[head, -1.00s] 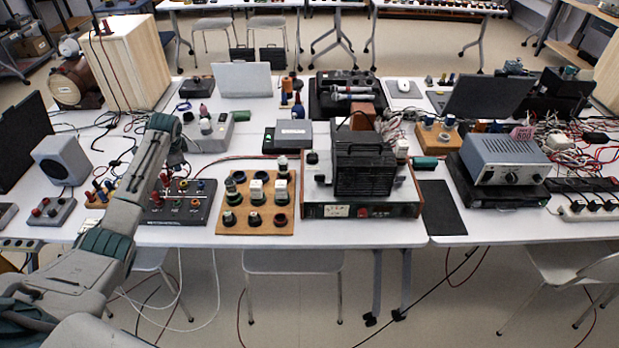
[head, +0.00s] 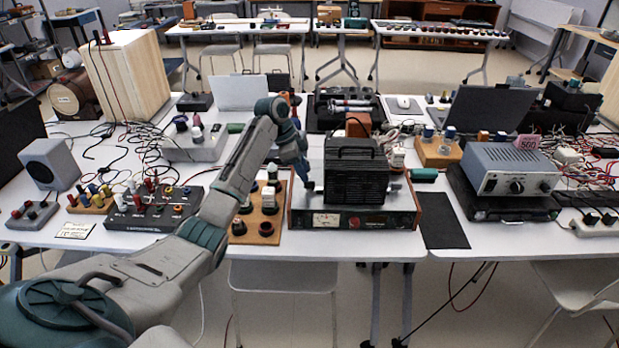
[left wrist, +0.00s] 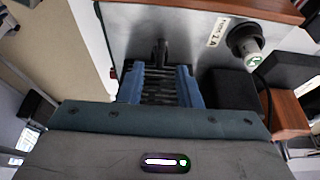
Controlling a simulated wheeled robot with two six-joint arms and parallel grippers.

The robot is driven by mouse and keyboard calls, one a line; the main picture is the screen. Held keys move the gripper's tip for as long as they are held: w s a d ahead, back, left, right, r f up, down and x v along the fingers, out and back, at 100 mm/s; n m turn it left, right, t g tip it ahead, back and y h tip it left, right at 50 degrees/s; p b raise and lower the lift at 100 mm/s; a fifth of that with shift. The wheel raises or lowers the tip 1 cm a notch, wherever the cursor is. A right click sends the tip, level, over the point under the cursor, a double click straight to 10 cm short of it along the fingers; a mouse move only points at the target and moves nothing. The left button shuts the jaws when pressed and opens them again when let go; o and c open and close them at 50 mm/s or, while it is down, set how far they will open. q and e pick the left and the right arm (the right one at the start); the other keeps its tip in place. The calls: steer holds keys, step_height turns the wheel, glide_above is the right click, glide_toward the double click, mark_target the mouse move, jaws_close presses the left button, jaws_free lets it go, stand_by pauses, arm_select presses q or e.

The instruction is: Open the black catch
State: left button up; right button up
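A small black catch (left wrist: 160,50) sticks up from the silver top of the wood-sided instrument (left wrist: 185,30) in the left wrist view. The instrument also shows in the head view (head: 345,219), with a black ribbed box (head: 357,172) on top. My left gripper (head: 308,186) is at the left end of that top, beside the box. In the left wrist view its two blue fingers (left wrist: 160,85) are apart, with the catch just past their tips, in line with the gap. I cannot tell whether they touch it. In the head view the gripper partly hides the catch. My right gripper is not in view.
A wooden board with several dark knobs (head: 266,228) lies under and beside my left forearm. A black terminal box (head: 150,213) is further left. A grey power unit (head: 508,168) stands right. A black mat (head: 446,228) lies flat near the front edge.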

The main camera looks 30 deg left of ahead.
mark_target(313, 186)
arm_select(q)
steer(key=shift+x, duration=2)
jaws_close()
